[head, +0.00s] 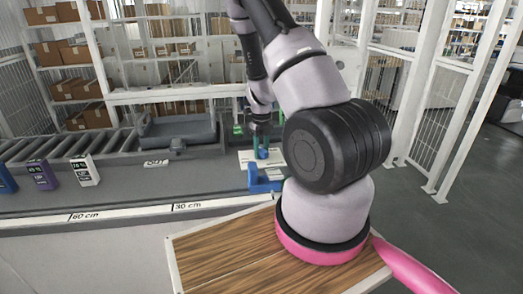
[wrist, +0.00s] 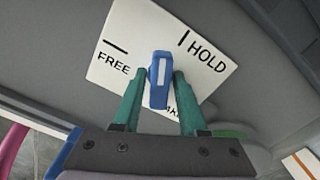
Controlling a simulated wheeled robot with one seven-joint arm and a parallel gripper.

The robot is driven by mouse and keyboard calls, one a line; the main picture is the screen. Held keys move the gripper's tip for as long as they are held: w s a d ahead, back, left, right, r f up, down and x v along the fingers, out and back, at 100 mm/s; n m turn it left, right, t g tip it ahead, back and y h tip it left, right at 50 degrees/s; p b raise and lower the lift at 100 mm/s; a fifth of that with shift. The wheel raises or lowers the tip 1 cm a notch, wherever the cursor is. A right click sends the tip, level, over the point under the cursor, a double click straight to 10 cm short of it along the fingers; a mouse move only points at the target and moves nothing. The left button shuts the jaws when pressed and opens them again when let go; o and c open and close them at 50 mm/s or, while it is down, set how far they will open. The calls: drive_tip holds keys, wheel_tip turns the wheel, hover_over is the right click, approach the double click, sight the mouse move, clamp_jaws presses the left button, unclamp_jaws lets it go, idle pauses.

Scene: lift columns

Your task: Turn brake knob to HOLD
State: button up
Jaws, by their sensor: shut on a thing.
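The blue brake knob (wrist: 160,86) has a pale stripe on its face and sits on a white plate (wrist: 135,22). The plate carries a FREE mark at left and a HOLD mark at right, with a third word partly hidden below. The knob's stripe points up in the wrist view, between the two marks. My gripper (wrist: 158,85) has its two teal fingers closed on the knob's sides. In the head view, my gripper (head: 262,146) is over the white plate (head: 246,158), and the knob is hard to make out there.
A grey tray (head: 178,132) stands to the left, near an OUT label. White, purple and blue boxes (head: 84,170) stand further left along the bench. A wooden board (head: 222,252) lies nearest me.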

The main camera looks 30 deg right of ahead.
sight(261, 149)
drive_tip(key=m, duration=0.5)
drive_tip(key=o, duration=0.9)
drive_tip(key=shift+c, duration=0.2)
drive_tip(key=shift+r, duration=4.5)
